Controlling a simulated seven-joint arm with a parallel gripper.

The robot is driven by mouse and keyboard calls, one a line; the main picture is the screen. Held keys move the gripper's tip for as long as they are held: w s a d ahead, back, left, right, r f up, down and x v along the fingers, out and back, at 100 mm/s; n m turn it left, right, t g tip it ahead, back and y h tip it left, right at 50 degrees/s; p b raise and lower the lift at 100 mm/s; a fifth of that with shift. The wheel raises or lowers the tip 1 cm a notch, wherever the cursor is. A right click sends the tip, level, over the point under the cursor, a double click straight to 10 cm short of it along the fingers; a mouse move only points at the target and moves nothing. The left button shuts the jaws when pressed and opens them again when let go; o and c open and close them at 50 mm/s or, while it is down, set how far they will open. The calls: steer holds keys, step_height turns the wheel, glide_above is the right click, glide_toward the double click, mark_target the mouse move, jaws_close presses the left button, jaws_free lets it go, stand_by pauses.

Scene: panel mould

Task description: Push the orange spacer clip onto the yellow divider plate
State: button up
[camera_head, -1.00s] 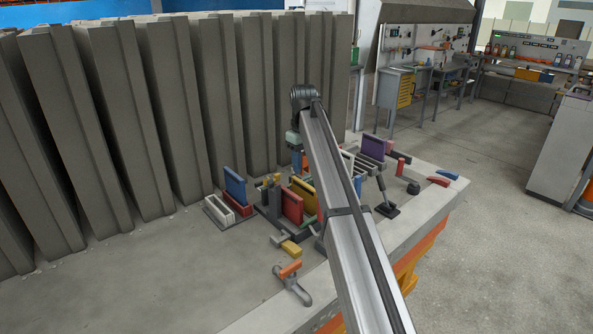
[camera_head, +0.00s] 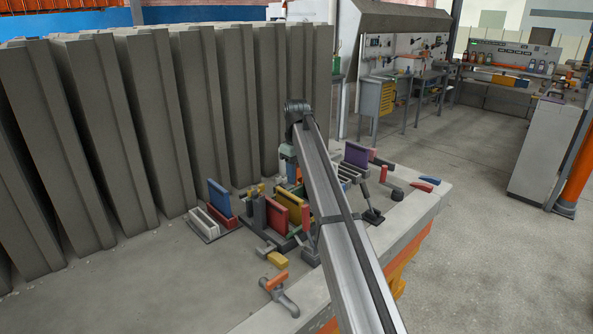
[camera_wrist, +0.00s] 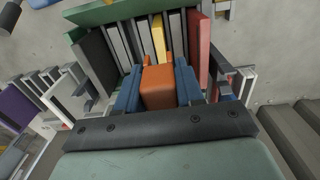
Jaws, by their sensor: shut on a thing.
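The orange spacer clip (camera_wrist: 158,88) is held between the blue fingers of my gripper (camera_wrist: 158,80) in the wrist view. The yellow divider plate (camera_wrist: 158,38) stands on edge in a rack just beyond the clip, roughly in line with it. The clip's prongs reach toward the plate's near edge; I cannot tell whether they touch it.
Grey plates flank the yellow one, with a red plate (camera_wrist: 203,48) to the right and a green bar (camera_wrist: 118,11) across the far side. A blue plate (camera_head: 220,197) stands in a holder at the left. An orange-topped clamp (camera_head: 279,289) lies near the bench's front edge.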

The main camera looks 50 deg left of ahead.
glide_above(296, 197)
steer(key=shift+d+f, duration=0.1)
steer(key=shift+f, duration=2)
steer(key=shift+f, duration=1.8)
steer(key=o, duration=1.1)
step_height(296, 197, up, 14)
steer(key=shift+f, duration=0.1)
stand_by(0.5)
